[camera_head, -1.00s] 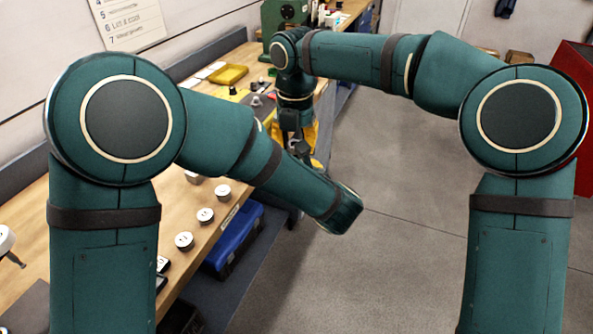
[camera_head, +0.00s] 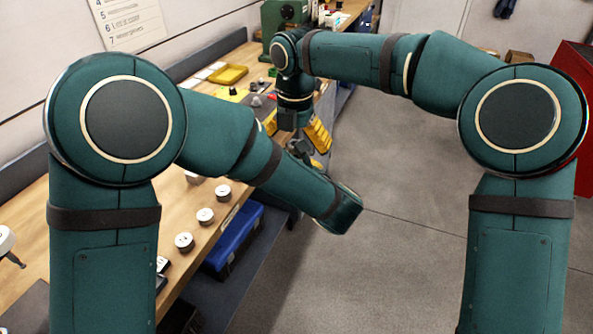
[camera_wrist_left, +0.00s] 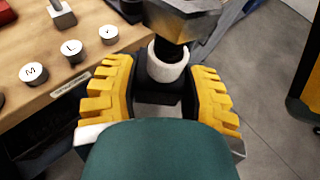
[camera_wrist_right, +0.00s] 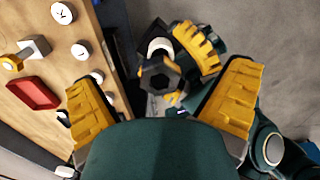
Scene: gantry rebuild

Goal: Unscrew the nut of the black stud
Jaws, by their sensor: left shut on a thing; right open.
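My left gripper (camera_wrist_left: 163,68) is shut on the black stud (camera_wrist_left: 170,53), with a white collar (camera_wrist_left: 168,70) between its yellow fingers. A grey faceted nut (camera_wrist_left: 188,20) sits at the stud's far end in the left wrist view. In the right wrist view the hex nut (camera_wrist_right: 160,76) faces me end-on, with the left gripper's yellow finger (camera_wrist_right: 196,46) behind it. My right gripper (camera_wrist_right: 158,82) is open, its fingers wide apart on both sides of the nut without touching it. In the head view the right gripper (camera_head: 318,136) shows beyond my left forearm, which hides most of the left gripper.
The wooden bench (camera_head: 222,178) runs along the left, carrying several round lettered pieces (camera_head: 205,216) and a yellow tray (camera_head: 229,75). A red tray (camera_wrist_right: 33,91) shows in the right wrist view. A blue case (camera_head: 233,240) is below the bench.

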